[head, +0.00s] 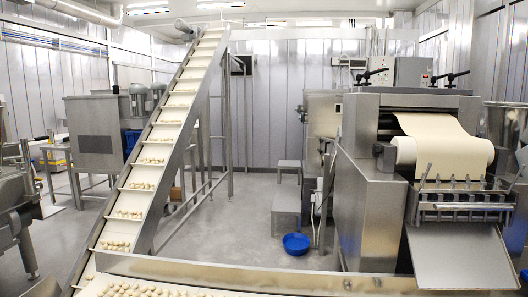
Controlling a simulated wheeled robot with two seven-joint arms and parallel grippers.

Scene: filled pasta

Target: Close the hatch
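I cannot make out for certain which part is the hatch. A sloping steel panel (460,258) hangs at the front of the dough-sheeting machine (372,200) on the right; I cannot tell whether it is a hatch or a fixed chute. A grey steel box-like machine (95,128) stands at the left behind the conveyor, and no open door shows on it. Neither of my grippers shows in the head view.
An inclined conveyor (152,150) carrying pasta pieces rises across the left. A steel-edged belt (230,277) crosses the bottom front. A blue bowl (296,243) and grey steps (287,208) stand on the floor.

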